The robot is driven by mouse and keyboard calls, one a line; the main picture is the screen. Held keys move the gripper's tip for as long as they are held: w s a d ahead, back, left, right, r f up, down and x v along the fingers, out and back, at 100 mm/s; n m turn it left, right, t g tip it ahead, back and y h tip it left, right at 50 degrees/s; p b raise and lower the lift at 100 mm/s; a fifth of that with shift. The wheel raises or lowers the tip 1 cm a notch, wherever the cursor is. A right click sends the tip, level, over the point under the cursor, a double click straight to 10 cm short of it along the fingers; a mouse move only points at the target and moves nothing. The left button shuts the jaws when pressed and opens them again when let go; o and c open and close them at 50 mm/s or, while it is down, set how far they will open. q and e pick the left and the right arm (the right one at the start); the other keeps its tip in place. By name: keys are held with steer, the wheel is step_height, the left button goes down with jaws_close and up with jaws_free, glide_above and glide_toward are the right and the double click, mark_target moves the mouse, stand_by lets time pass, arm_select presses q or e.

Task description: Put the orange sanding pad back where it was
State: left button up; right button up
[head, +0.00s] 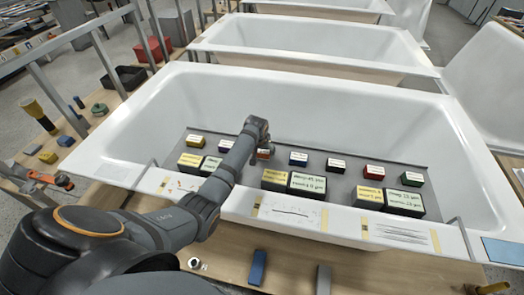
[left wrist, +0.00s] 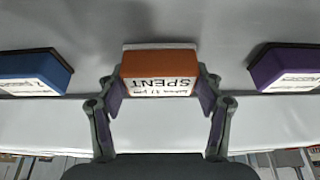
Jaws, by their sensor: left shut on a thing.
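The orange sanding pad (left wrist: 160,62), with a white label reading SPENT, is between the fingers of my left gripper (left wrist: 160,90) in the left wrist view. The fingers are shut on its sides. In the head view my left gripper (head: 260,143) is over the grey board (head: 330,172) across the bathtub, and the pad (head: 265,153) is mostly hidden behind it. The pad is in line between the purple pad (head: 226,146) and the blue pad (head: 298,158). I cannot tell whether it touches the board. My right gripper is not in view.
A red pad (head: 374,172), a green pad (head: 412,178) and a yellow pad (head: 195,141) share the row. Larger labelled blocks (head: 308,184) stand in front. The white bathtub rim (head: 300,210) runs before the board. Blue (head: 258,268) and grey bars lie on the wooden bench.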

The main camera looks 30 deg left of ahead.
arm_select(q)
steer(key=shift+f, duration=0.1)
steer(key=o, duration=1.2)
steer(key=p+v, duration=0.1)
steer(key=v, duration=1.1)
